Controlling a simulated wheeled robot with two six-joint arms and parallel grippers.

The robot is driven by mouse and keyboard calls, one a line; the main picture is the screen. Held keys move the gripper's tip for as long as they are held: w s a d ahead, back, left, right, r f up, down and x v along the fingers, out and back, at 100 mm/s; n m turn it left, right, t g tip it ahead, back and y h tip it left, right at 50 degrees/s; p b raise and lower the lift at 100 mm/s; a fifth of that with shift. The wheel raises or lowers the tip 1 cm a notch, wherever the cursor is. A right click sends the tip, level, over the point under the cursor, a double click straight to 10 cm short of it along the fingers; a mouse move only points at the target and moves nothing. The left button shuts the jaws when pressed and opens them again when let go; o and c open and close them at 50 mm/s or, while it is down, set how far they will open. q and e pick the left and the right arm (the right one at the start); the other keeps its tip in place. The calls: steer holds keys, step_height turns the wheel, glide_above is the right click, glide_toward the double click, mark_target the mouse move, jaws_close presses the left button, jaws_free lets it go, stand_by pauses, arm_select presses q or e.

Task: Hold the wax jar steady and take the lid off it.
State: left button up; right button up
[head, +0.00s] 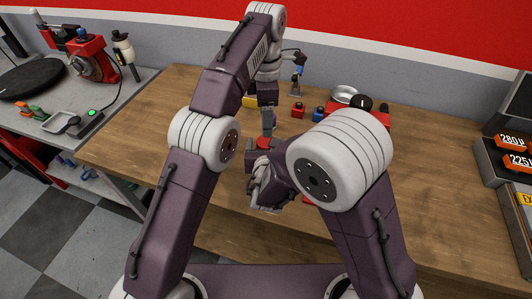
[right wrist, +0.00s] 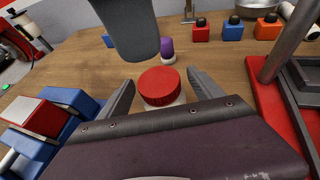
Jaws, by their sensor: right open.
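The wax jar (right wrist: 180,102) stands upright on the wooden bench with its round red lid (right wrist: 161,86) on; the lid also shows in the head view (head: 264,142). My right gripper (right wrist: 162,92) is open, with one finger either side of the lid and a visible gap to each. The gripper's body hides most of the jar. In the head view my right gripper (head: 262,147) is low at the jar. My left gripper (head: 268,118) points down just behind the lid. A dark grey finger of it hangs at the top of the wrist view (right wrist: 130,35); its opening cannot be made out.
Behind the jar stand a purple-topped bottle (right wrist: 167,48), small red (right wrist: 201,33) and blue (right wrist: 232,32) bottles, and a metal bowl (head: 345,93). A red frame (right wrist: 265,105) with grey bars stands right. A blue and red device (right wrist: 35,125) stands left.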

mark_target(266, 142)
steer(key=shift+w+f, duration=0.15)
steer(key=shift+w, duration=0.2)
steer(key=shift+s, duration=0.1)
steer(key=shift+c, duration=0.5)
jaws_close()
arm_select(q)
steer(key=m, duration=0.9)
steer(key=shift+m, duration=0.3)
steer(key=m, duration=0.9)
steer(key=shift+m, duration=0.4)
steer(key=m, duration=0.9)
steer(key=shift+m, duration=0.4)
steer(key=m, duration=1.1)
steer(key=shift+f, duration=4)
jaws_close()
steer(key=n, duration=0.6)
steer(key=shift+n, duration=0.3)
